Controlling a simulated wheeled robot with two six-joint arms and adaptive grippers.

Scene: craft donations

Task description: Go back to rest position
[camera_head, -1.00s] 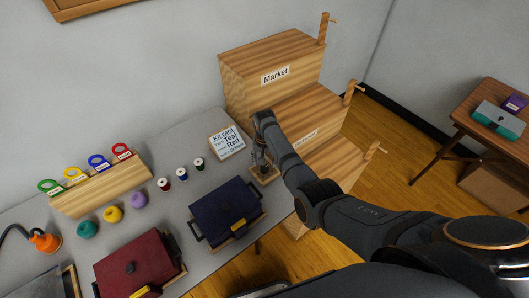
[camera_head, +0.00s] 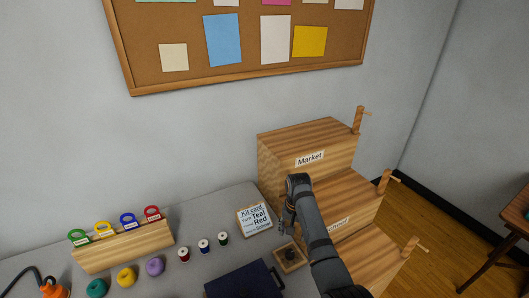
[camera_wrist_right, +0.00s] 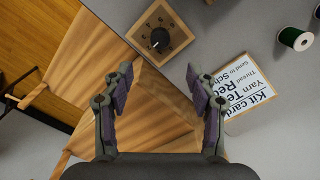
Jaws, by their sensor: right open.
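My right gripper (camera_head: 285,224) hangs at the end of my right arm, beside the wooden steps. In the right wrist view (camera_wrist_right: 158,82) its two fingers are spread apart with nothing between them. A small square wooden block with a dark round knob (camera_head: 290,257) lies on the grey table below the gripper, apart from it. The block also shows beyond the fingertips in the wrist view (camera_wrist_right: 178,44). My left gripper is not in view.
The stepped wooden boxes (camera_head: 300,136), the top one labelled "Market", stand right of the gripper. The kit card (camera_head: 255,218) lies to its left. Thread spools (camera_head: 204,246), yarn balls (camera_head: 127,276), a ring rack (camera_head: 120,248) and a dark blue case (camera_head: 245,281) are on the table.

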